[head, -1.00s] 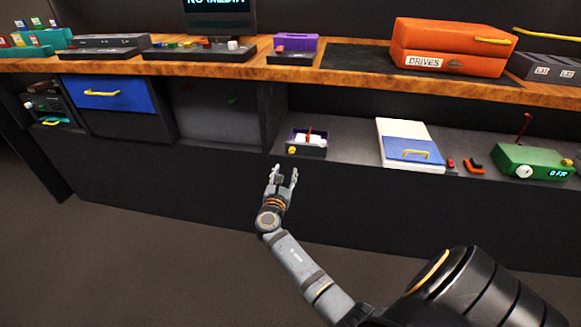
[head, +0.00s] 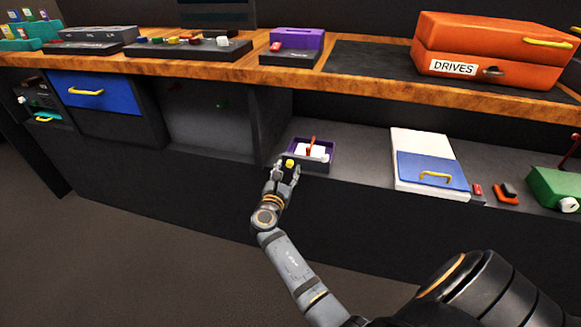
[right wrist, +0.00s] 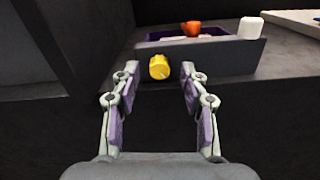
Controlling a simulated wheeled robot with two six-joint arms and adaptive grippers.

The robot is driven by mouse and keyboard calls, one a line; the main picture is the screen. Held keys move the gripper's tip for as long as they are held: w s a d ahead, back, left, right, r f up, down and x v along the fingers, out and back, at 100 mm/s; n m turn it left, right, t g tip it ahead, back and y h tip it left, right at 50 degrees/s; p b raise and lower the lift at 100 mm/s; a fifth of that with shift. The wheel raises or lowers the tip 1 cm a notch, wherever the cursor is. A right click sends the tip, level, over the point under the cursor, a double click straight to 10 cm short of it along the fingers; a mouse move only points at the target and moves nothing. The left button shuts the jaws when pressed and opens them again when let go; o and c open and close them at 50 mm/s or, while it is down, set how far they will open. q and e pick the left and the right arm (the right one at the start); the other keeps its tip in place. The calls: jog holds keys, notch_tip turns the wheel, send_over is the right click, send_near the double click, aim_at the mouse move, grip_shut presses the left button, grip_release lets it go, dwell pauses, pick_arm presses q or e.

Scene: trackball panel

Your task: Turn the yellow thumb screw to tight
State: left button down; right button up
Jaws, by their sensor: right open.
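The yellow thumb screw (head: 290,163) sits on the front face of a small dark box with a purple inside (head: 325,165) on the lower shelf. In the right wrist view the yellow thumb screw (right wrist: 159,67) shows between and beyond my open fingertips, nearer the left one. My right gripper (head: 284,170) is open and empty in front of the box; in the wrist view its two fingers (right wrist: 159,80) stand on either side of the screw, and I cannot tell whether they touch it. My left gripper is not in view.
The box holds a red-handled thing (head: 312,145) and a white block (right wrist: 251,28) shows at its right. A white and blue case (head: 428,165) lies to the right on the shelf. A dark upright panel (right wrist: 70,40) stands close on the left.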

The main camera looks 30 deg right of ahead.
grip_shut()
dwell(0.3)
